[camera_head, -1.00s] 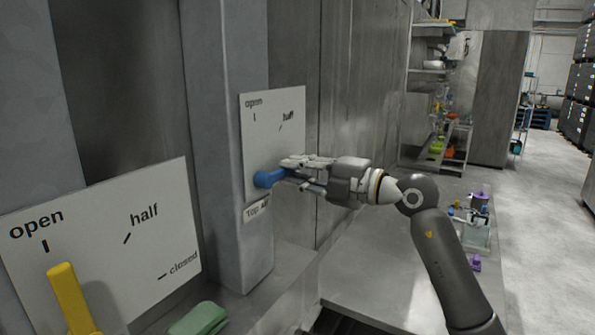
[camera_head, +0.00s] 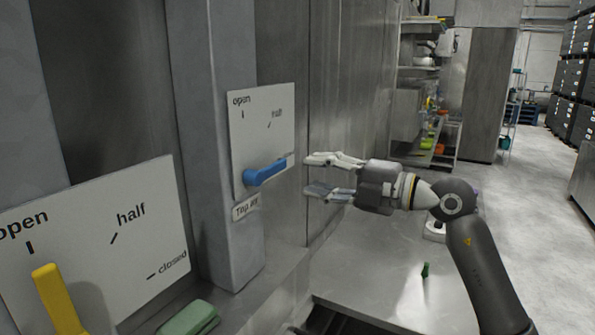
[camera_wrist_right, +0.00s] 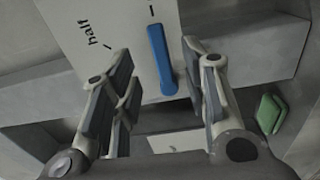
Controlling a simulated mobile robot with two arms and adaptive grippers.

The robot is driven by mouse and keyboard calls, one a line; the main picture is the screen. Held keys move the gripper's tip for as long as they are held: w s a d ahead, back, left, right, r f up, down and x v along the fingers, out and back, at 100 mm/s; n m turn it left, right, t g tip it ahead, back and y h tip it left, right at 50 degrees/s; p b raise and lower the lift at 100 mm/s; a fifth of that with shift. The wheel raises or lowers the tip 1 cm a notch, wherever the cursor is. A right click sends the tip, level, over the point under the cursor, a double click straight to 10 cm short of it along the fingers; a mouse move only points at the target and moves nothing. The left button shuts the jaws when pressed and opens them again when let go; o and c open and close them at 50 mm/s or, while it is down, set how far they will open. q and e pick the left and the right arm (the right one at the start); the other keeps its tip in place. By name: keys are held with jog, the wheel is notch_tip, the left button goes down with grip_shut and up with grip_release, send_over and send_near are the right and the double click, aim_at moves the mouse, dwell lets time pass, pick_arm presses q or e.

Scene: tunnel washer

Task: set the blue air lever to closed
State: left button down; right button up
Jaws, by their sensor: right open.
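The blue air lever (camera_head: 266,172) is on a white plate (camera_head: 262,125) marked "open" and "half", above a tag that seems to read "Top Air". Its handle points right and slightly up, with its tip near the plate's right edge, where small lettering is mostly covered. My right gripper (camera_head: 318,176) is open and empty, a short gap to the right of the lever tip. In the right wrist view, the lever (camera_wrist_right: 160,58) shows beyond and between the spread fingers (camera_wrist_right: 165,75). My left gripper is not in view.
A yellow lever (camera_head: 58,300) points up near "open" on a nearer white plate (camera_head: 130,235). A green object (camera_head: 190,318) lies on the ledge below. A grey table (camera_head: 385,275) is under my right arm. Shelves (camera_head: 425,110) stand farther back.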

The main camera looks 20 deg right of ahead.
jog(key=shift+v, duration=2.45)
jog(key=shift+w, duration=0.1)
